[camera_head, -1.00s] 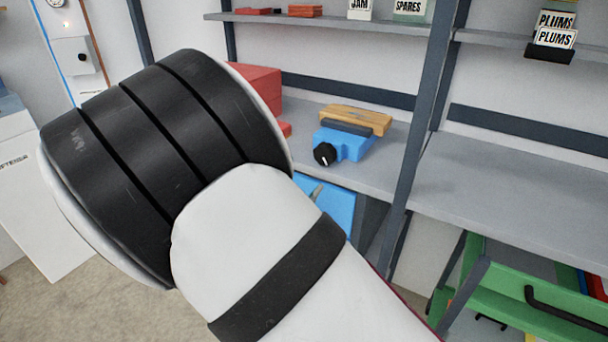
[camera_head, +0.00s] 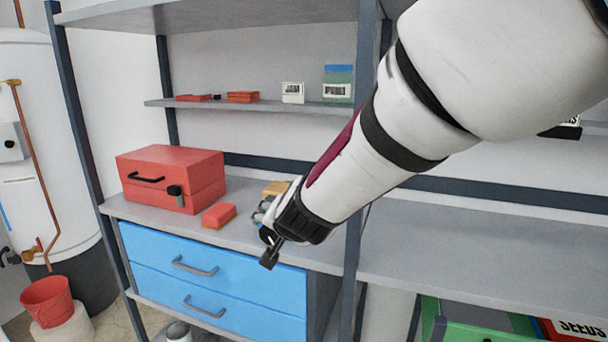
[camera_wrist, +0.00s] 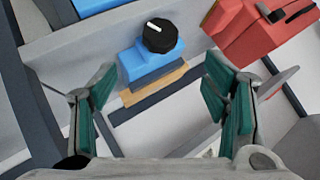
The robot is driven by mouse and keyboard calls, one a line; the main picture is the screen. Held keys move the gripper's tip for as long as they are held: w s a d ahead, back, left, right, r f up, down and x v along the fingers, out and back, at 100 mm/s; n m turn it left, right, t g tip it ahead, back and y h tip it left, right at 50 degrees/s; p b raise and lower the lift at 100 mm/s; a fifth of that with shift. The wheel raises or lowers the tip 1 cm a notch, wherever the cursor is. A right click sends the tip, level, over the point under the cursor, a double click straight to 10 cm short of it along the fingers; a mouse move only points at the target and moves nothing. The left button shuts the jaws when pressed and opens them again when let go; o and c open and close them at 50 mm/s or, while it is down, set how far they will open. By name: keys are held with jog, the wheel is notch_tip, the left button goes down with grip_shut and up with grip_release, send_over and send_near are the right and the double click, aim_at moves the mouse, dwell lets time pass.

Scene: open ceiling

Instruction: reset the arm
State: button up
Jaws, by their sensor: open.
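My gripper (camera_head: 268,243) is at the shelf's front edge in the head view, above the blue drawers. In the wrist view my gripper (camera_wrist: 163,108) is open, its two green-padded fingers wide apart with nothing between the pads. Beyond them, a blue device with a black knob (camera_wrist: 158,36) and a wooden block (camera_wrist: 152,86) sit on the shelf. In the head view the arm hides most of the blue device and leaves a bit of the wooden block (camera_head: 277,187) showing.
A red toolbox (camera_head: 171,178) and a small red block (camera_head: 219,215) stand on the grey shelf, left of my gripper. Below are blue drawers (camera_head: 212,282). A dark upright post (camera_head: 354,262) stands right of my gripper. The right shelf (camera_head: 470,250) looks bare.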

jog(key=s+d+n+g+h, duration=0.1)
jog(key=s+d+n+g, duration=0.15)
jog(key=s+d, duration=0.8)
jog(key=s+d+n+g+h, duration=0.1)
jog(key=s+d+g, duration=0.3)
jog(key=s, duration=1.1)
jog(key=s+d+n+g+h, duration=0.1)
jog(key=s+d+g, duration=0.1)
jog(key=s+d, duration=0.9)
notch_tip(320, 180, up, 15)
jog(key=s+a+t+p, duration=0.1)
jog(key=t+p, duration=0.1)
jog(key=p, duration=1)
jog(key=shift+s+f, duration=0.15)
jog(key=shift+s, duration=0.05)
